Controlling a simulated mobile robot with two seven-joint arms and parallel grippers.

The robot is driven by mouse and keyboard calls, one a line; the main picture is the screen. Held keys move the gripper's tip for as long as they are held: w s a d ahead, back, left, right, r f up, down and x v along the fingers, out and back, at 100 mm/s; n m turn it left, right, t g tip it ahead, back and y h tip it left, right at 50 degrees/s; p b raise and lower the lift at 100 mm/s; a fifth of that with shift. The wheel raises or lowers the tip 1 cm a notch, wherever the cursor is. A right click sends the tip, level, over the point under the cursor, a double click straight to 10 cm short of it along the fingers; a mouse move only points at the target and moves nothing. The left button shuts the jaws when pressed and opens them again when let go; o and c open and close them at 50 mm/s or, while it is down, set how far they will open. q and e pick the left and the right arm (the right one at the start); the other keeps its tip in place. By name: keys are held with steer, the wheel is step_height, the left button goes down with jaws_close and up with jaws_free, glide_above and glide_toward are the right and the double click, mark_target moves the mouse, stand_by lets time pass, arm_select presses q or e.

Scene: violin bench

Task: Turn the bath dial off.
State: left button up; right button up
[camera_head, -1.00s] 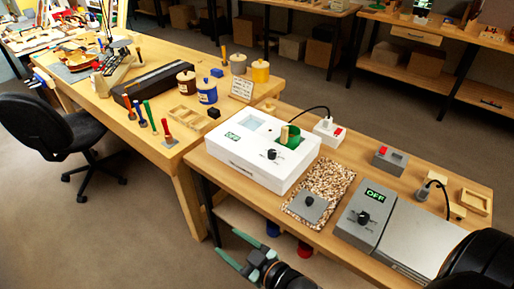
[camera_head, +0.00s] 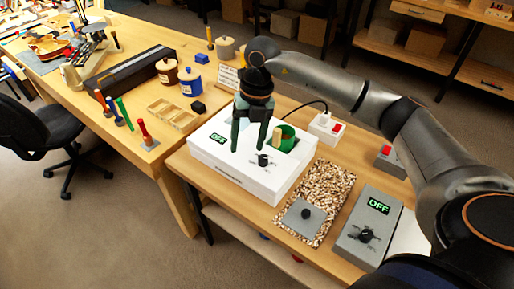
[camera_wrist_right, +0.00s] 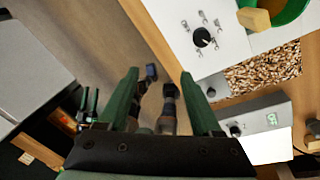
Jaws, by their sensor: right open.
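The bath is a white box (camera_head: 240,172) on the bench, with a green pot (camera_head: 284,138) set in its top. Its black dial (camera_head: 262,160) sits on the top face, and its display (camera_head: 217,138) reads OFF in green. In the right wrist view the dial (camera_wrist_right: 202,37) shows beyond the right fingertip, with its pointer toward the lower right. My right gripper (camera_head: 249,148) is open and empty over the box, fingers pointing down, apart from the dial. A small dark and green shape (camera_wrist_right: 88,105) in the right wrist view may be my left gripper.
A grey box (camera_head: 352,229) at the right has another black dial (camera_head: 366,236) and an OFF display. A speckled mat (camera_head: 324,190) with a grey plate (camera_head: 303,220) lies between the boxes. A switch box (camera_head: 326,128) and cable stand behind. Upright tools (camera_head: 145,132) stand at left.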

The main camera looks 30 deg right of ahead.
step_height(320, 180, up, 2)
steer(key=m+h, duration=0.1)
steer(key=h, duration=0.1)
glide_above(263, 158)
step_height(263, 158, down, 12)
steer(key=shift+r+p, duration=0.1)
steer(key=shift+p, duration=0.7)
arm_select(q)
steer(key=shift+w+r, duration=0.25)
steer(key=shift+r, duration=0.5)
arm_select(e)
steer(key=shift+w, duration=0.1)
jaws_close()
